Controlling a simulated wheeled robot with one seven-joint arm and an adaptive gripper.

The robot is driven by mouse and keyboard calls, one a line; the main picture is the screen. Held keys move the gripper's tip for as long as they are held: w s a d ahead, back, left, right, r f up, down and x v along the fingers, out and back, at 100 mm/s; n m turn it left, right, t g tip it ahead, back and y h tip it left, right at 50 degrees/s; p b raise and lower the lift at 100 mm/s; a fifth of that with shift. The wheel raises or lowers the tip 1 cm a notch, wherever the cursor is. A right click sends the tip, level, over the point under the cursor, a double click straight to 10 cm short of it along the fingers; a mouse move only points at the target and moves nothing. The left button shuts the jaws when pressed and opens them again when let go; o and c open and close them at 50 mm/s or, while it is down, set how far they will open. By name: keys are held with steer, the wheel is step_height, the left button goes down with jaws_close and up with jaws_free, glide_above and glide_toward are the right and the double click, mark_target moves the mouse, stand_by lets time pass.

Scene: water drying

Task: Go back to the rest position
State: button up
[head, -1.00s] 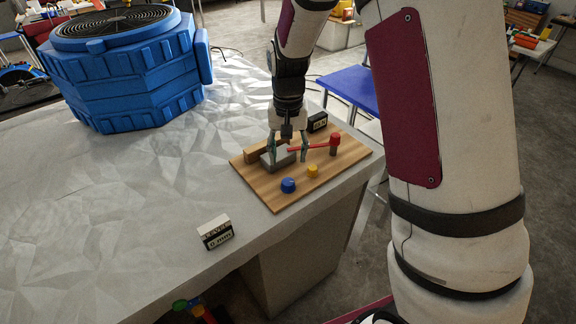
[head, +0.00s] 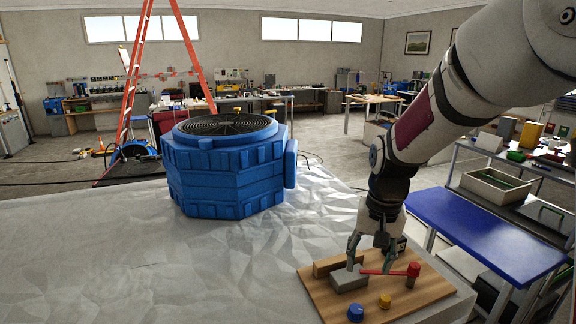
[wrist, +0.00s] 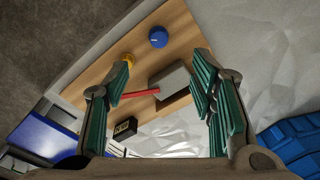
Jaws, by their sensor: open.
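My gripper (head: 370,264) is open over a wooden board (head: 438,290) at the lower right of the head view. It also shows in the wrist view (wrist: 163,72), its two green-padded fingers spread apart. A grey block (head: 348,281) sits on the board close to the fingers; in the wrist view the block (wrist: 177,82) appears between them, with nothing gripped. I cannot tell whether a finger touches the block.
A blue knob (head: 355,313) and a yellow knob (head: 384,300) stand at the board's front. A large blue fan unit (head: 222,170) stands on the grey-white covered table (head: 120,250). A blue-topped table (head: 485,230) is beyond the right edge.

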steer(key=s+r+n+t, duration=0.2)
steer(key=s+r, duration=0.5)
steer(key=s, duration=0.4)
steer(key=s+r+n+t, duration=0.1)
steer(key=s+r+t, duration=0.1)
steer(key=s+r, duration=0.5)
steer(key=s, duration=0.3)
steer(key=shift+s+d+n+t, duration=0.15)
steer(key=shift+s+n+t, duration=0.15)
steer(key=shift+s+n, duration=0.1)
steer(key=shift+w, duration=0.1)
